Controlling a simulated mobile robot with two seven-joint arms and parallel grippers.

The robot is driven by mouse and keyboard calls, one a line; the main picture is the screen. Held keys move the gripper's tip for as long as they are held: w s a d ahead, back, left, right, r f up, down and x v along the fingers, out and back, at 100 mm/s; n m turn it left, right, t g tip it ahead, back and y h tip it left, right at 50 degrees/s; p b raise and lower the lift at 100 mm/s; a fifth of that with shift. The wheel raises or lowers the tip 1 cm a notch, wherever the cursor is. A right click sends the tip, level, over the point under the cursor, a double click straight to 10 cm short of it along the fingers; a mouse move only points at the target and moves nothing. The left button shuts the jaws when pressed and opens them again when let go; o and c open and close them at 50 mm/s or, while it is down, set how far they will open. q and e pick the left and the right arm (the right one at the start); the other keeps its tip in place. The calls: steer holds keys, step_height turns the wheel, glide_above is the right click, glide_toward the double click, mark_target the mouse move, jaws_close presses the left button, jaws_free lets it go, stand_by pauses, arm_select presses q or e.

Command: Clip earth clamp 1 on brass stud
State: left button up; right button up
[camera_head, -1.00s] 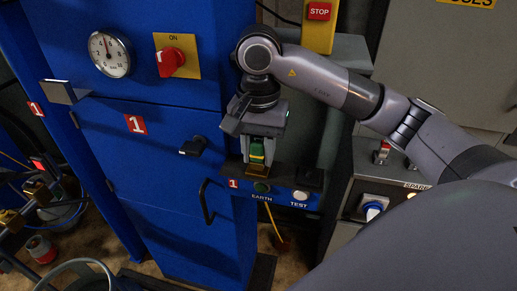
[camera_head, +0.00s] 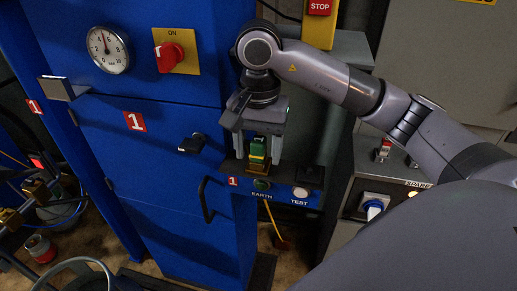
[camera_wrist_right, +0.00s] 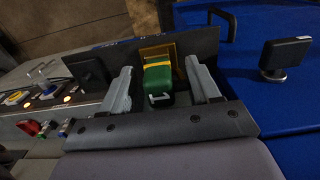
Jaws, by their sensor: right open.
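A green clamp with a yellow band (camera_head: 258,152), likely earth clamp 1, sits upright at the small ledge marked 1 on the blue cabinet. It also shows in the right wrist view (camera_wrist_right: 158,82), with an amber plate behind it. My right gripper (camera_head: 259,157) is above the clamp, fingers pointing down. Its two grey fingers stand either side of the clamp, with visible gaps in the wrist view (camera_wrist_right: 159,66). Brass blocks (camera_head: 38,190) show at the left edge; I cannot tell which is the brass stud.
Below the clamp are a green EARTH button (camera_head: 261,184) and a white TEST button (camera_head: 300,192). A yellow cord (camera_head: 272,222) hangs beneath. A black door handle (camera_head: 205,202), a dark latch (camera_head: 192,143) and a red switch (camera_head: 170,54) stick out from the cabinet.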

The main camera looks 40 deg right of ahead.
steer(key=shift+r+p, duration=0.5)
steer(key=shift+r, duration=2.7)
